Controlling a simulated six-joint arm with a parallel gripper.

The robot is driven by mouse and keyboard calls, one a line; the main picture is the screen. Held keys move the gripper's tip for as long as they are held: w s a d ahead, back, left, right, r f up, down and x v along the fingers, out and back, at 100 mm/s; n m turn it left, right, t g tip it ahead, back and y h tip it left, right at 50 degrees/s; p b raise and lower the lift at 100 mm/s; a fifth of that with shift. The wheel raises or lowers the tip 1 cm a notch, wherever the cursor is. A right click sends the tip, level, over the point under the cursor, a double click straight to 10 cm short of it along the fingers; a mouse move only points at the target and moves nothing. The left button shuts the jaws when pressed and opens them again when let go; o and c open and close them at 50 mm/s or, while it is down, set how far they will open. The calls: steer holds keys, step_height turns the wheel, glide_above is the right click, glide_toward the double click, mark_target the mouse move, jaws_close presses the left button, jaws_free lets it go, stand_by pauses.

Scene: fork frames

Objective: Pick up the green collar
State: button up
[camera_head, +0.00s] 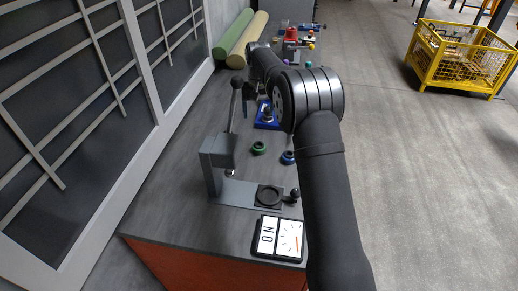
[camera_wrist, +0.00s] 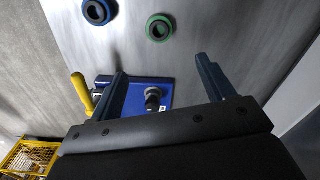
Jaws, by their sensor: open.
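The green collar (camera_head: 258,150) lies flat on the grey bench, left of a blue collar (camera_head: 288,158). In the wrist view the green collar (camera_wrist: 168,32) shows at the top centre, beyond my fingertips, with its dark hole facing up. The blue collar (camera_wrist: 97,20) is to its left in that view. My gripper (camera_wrist: 160,68) is open, with nothing between its two dark blue fingers. It is apart from the green collar. In the head view my arm hides much of the gripper.
A blue plate with a post (camera_wrist: 135,100) sits below my fingers, with a yellow bar (camera_wrist: 81,93) beside it. A grey lever press (camera_head: 218,155) and a dial panel (camera_head: 279,239) stand nearer the bench's front end. A yellow wire crate (camera_head: 437,63) is on the floor at right.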

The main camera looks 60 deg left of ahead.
mark_target(259, 146)
step_height(259, 146, down, 16)
steer(key=shift+d, duration=0.1)
steer(key=shift+r, duration=0.1)
steer(key=c, duration=1.3)
steer(key=shift+o, duration=0.2)
